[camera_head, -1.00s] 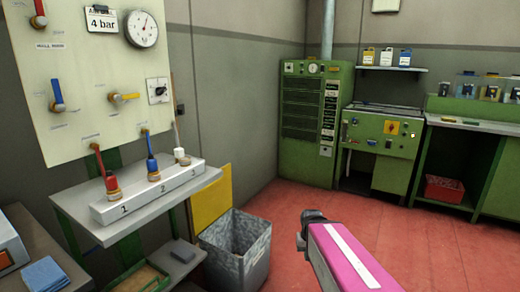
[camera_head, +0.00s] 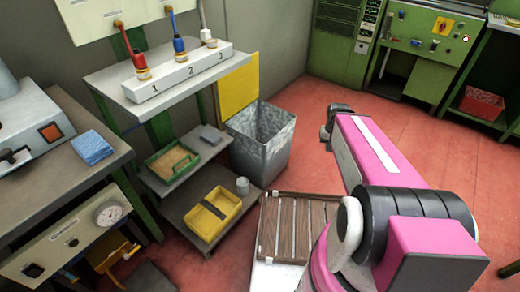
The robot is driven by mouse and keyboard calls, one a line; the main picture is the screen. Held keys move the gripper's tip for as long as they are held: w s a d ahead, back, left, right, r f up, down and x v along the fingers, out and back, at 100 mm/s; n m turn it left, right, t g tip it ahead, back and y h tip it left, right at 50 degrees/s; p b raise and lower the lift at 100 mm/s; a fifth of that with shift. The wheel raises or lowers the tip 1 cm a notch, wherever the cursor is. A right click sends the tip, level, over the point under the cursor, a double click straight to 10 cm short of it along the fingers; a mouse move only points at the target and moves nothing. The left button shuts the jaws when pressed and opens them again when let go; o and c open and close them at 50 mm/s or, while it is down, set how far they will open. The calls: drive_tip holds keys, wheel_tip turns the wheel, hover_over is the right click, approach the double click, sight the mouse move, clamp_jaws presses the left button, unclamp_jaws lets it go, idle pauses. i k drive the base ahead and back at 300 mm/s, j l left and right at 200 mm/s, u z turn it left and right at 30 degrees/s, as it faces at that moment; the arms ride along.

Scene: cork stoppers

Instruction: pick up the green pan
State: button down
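The green pan (camera_head: 184,171) is a shallow green tray with a tan surface inside. It rests on the upper of two low grey shelves under the white numbered block, left of the picture's centre. My magenta arm (camera_head: 376,152) reaches in from the lower right, and its dark far end (camera_head: 336,120) is well to the right of the pan, beyond the grey bin. My gripper's fingers cannot be made out. Nothing covers the pan.
A grey bin (camera_head: 262,150) stands right of the pan. A dark blue-grey block (camera_head: 211,134) lies beside it on the shelf. A yellow tray (camera_head: 222,199) and a small grey cup (camera_head: 243,186) are lower down. A slatted wooden piece (camera_head: 287,240) lies near my arm. Red floor is open at right.

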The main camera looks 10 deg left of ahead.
sight(172, 161)
drive_tip(key=u, duration=1.95)
